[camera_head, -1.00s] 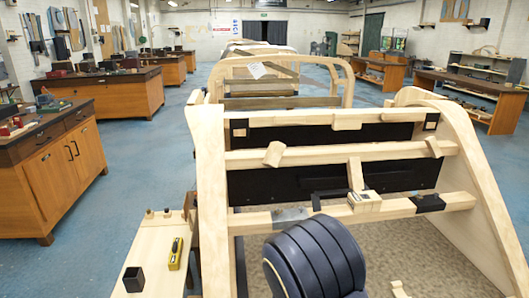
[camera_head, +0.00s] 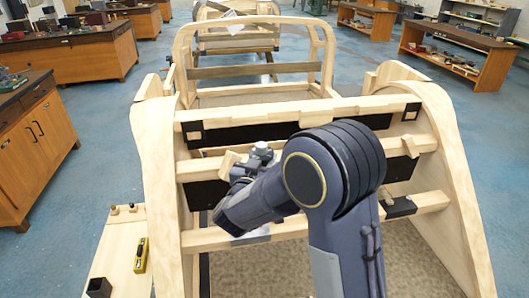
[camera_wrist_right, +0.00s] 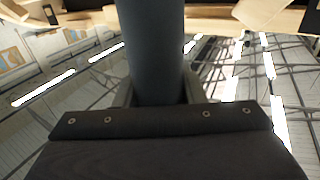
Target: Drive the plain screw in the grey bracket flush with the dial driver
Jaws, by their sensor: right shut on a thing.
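My right gripper (camera_head: 258,160) is in the upper middle of the wooden frame, partly hidden by its own wrist and forearm. In the right wrist view the gripper (camera_wrist_right: 157,95) is shut on a thick dark blue-grey cylinder (camera_wrist_right: 152,45), which looks like the handle of the dial driver. Its working end and dial cannot be made out. The grey bracket (camera_head: 253,237) is a grey patch on the lower wooden rail, below my forearm and partly covered by it. The plain screw is too small or hidden to see. My left gripper is not in view.
A black bracket (camera_head: 401,207) sits on the same rail at right. The wooden frame (camera_head: 165,190) has curved side panels. A side board (camera_head: 118,245) at lower left bears a yellow tool (camera_head: 141,255) and a black box (camera_head: 98,288). Workbenches stand farther back.

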